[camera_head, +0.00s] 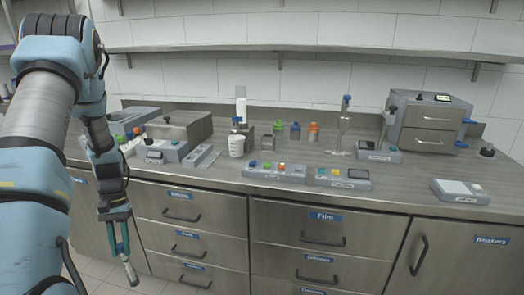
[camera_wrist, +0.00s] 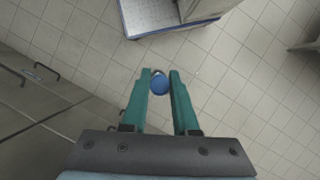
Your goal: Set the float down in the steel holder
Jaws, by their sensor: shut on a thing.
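My gripper (camera_head: 125,250) hangs low at the left, in front of the drawers and below the counter top.
A shelf (camera_head: 300,47) runs above. The counter's front edge lies between my gripper and these things.

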